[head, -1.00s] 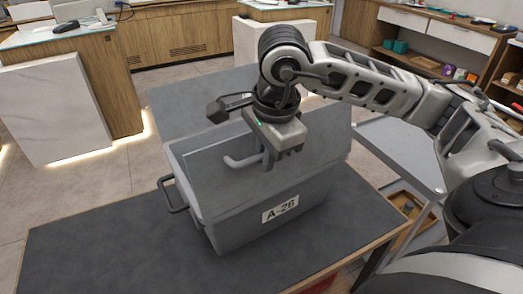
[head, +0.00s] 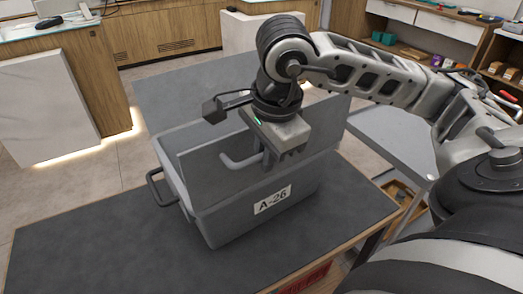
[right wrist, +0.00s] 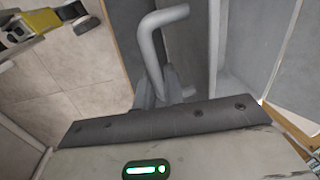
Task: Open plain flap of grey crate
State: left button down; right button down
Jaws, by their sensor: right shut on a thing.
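The grey crate (head: 224,226), labelled A-26 on its near wall, stands on a dark-topped table. Its near flap (head: 318,128) is plain grey, stands steeply raised, and bears a bent grey bar handle (head: 237,163). A far grey flap (head: 190,98) lies out beyond the crate. My right gripper (head: 268,158) is shut on the handle, on the flap's near side. In the right wrist view, the handle (right wrist: 150,42) runs up from between the fingers (right wrist: 162,88). The raised flap hides much of the crate's inside. My left gripper is out of view.
The dark table top (head: 85,240) is clear to the left of the crate. A side handle (head: 158,188) sticks out from the crate's left end. A grey surface (head: 390,145) lies to the right, under my arm. Wooden counters stand behind.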

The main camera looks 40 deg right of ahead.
jog(key=shift+s+a+f+b, duration=0.1)
jog(key=shift+s+f+b, duration=0.15)
jog(key=shift+s+b, duration=0.2)
jog(key=shift+s+a+f+b, duration=0.1)
jog(key=shift+s+f+b, duration=0.2)
jog(key=shift+s, duration=0.25)
jog(key=c, duration=1.4)
grip_release()
